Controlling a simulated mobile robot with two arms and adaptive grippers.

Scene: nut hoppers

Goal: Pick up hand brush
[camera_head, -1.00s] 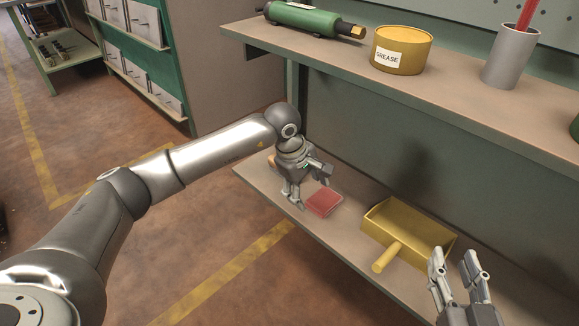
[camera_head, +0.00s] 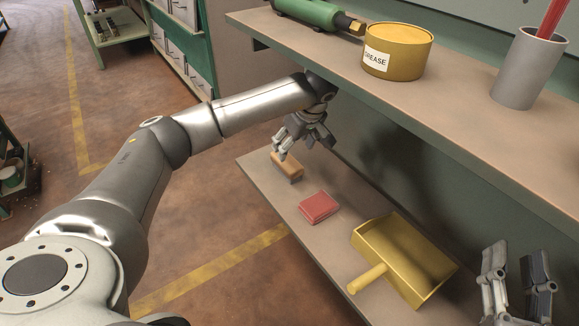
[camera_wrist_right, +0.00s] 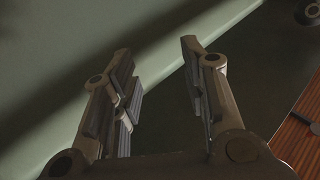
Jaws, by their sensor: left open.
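The hand brush (camera_head: 288,168) appears to be the small tan wooden block with a darker underside at the far left end of the lower shelf. My left gripper (camera_head: 307,148) is open and empty, just above and to the right of the brush, with one finger close to its top edge. I cannot tell whether that finger touches it. My right gripper (camera_head: 516,258) is open at the lower right of the head view. In the right wrist view its fingers (camera_wrist_right: 162,88) are apart with nothing between them.
On the lower shelf (camera_head: 262,185) lie a red folded cloth or pad (camera_head: 318,207) and a yellow dustpan (camera_head: 405,262). The upper shelf (camera_head: 450,110) overhangs, holding a grease tin (camera_head: 397,55), a grey cup (camera_head: 528,70) and a green tool (camera_head: 308,12).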

